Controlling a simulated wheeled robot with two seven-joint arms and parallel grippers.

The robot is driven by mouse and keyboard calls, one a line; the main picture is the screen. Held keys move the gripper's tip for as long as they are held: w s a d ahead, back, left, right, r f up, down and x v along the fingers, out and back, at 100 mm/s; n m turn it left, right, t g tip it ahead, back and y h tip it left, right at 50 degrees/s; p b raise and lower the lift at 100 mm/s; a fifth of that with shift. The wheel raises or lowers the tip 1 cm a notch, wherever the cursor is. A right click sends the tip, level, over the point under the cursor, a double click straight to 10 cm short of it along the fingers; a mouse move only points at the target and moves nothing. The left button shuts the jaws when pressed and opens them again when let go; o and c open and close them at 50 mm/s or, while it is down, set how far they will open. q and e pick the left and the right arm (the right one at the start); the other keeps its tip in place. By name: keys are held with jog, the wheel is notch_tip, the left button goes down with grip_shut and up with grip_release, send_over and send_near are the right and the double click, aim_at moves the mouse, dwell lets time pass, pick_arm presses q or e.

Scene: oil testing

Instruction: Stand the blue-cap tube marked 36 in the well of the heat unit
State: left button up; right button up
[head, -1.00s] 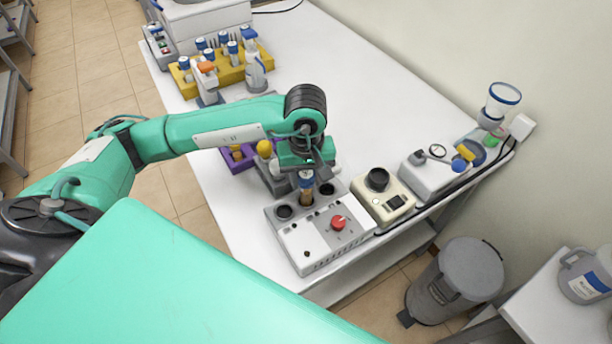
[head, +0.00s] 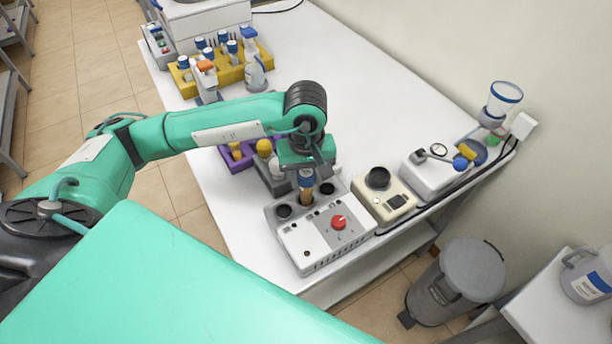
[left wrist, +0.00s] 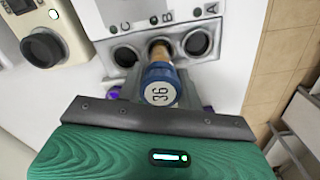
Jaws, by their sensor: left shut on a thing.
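The blue-cap tube marked 36 (left wrist: 160,86) has brown contents. My left gripper (head: 306,176) is shut on it, and the tube is upright or nearly so. In the left wrist view its lower end lines up with the middle well, B, of the heat unit (left wrist: 225,75). In the head view the tube (head: 306,188) stands over the same well of the grey-white heat unit (head: 310,248) with its red knob. I cannot tell how deep the lower end sits in the well. Wells A and C look empty. My right gripper is not in view.
A cream device (head: 385,205) with a black round top stands just right of the heat unit. A purple rack (head: 236,160) and a yellow-capped item (head: 264,148) stand close behind. A yellow rack (head: 230,76) holds several blue-cap tubes. The middle of the table is clear.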

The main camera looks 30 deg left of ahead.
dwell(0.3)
pick_arm(q)
jog(key=o, duration=1.1)
jog(key=shift+r+b, duration=1.2)
jog(key=shift+r, duration=5.7)
jog(key=shift+r, duration=0.15)
